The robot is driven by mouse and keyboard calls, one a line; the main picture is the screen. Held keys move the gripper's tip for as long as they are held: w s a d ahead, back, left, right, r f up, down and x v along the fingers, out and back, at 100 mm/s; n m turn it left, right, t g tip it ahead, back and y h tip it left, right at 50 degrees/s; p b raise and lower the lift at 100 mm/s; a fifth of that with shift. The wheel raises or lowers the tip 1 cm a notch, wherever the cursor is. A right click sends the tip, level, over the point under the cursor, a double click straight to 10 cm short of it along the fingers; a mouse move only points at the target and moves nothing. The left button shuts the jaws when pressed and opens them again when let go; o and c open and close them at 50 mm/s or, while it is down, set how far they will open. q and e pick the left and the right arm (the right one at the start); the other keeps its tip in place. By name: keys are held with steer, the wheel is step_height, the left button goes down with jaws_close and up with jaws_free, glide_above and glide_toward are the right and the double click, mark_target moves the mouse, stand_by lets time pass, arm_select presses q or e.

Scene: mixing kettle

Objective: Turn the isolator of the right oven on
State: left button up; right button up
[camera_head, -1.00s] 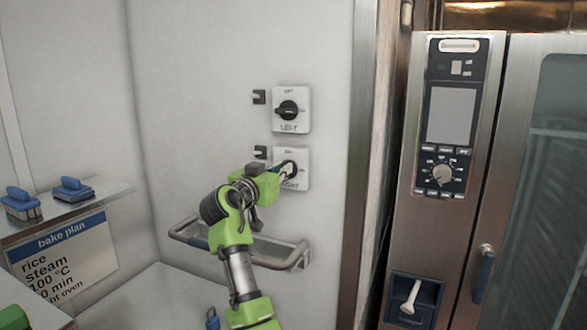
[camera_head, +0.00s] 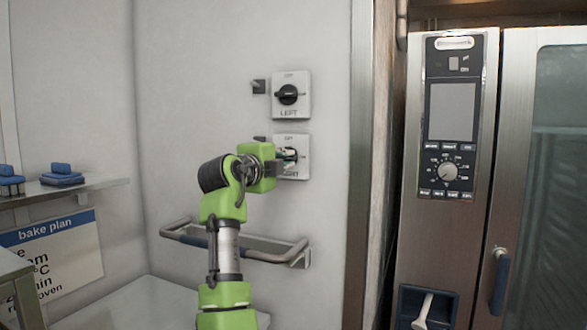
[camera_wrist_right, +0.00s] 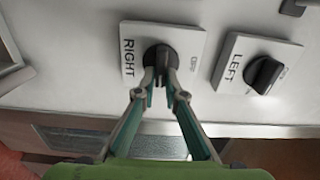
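The right oven's isolator (camera_head: 292,170) is a white wall plate with a black knob, labelled RIGHT. In the head view my right gripper (camera_head: 287,155) is at this plate and hides most of its knob. In the right wrist view the RIGHT plate (camera_wrist_right: 192,75) is close, and my gripper's two fingertips (camera_wrist_right: 161,80) close in on either side of the dark knob (camera_wrist_right: 160,56). The knob's ridge lies between the fingertips, roughly along the lettering. My left gripper is not in view.
The LEFT isolator (camera_head: 291,95) sits just above, its knob crosswise; it also shows in the wrist view (camera_wrist_right: 258,65). A metal rail (camera_head: 235,242) projects below my right wrist. The oven control panel (camera_head: 450,115) stands to the right, and a shelf with blue brushes (camera_head: 62,176) to the left.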

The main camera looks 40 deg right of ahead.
steer(key=o, duration=0.4)
steer(key=shift+c, duration=0.2)
steer(key=shift+a, duration=0.1)
steer(key=shift+s+a+f, duration=0.1)
steer(key=shift+s+a, duration=0.05)
steer(key=shift+a, duration=0.15)
steer(key=b+v, duration=0.2)
steer(key=v, duration=0.4)
steer(key=shift+a, duration=0.15)
